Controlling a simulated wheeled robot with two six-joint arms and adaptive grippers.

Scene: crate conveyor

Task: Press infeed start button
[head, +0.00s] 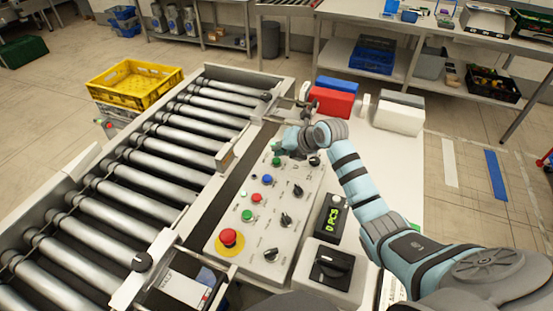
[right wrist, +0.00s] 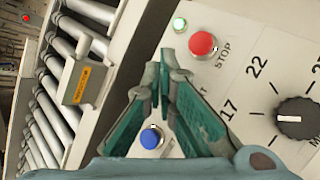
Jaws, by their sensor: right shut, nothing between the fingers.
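The grey control panel (head: 285,210) stands beside the roller conveyor, with several buttons and knobs. A green button (head: 276,161) shows near its far end, just below my right gripper (head: 284,146). In the right wrist view, my right gripper (right wrist: 161,88) is shut and empty, its fingertips over the panel. A red button (right wrist: 202,44) marked STOP lies just past the tips and a blue button (right wrist: 151,138) lies beside the fingers. The fingers partly hide a label ending in "RT" and whatever is under them. I cannot tell whether the tips touch a button. My left gripper is not in view.
The roller conveyor (head: 150,165) runs along the panel's left. A yellow crate (head: 135,84) is beyond it. A red-yellow emergency stop (head: 229,240) is at the panel's near end. Red (head: 330,102) and white (head: 398,116) boxes stand behind my right arm.

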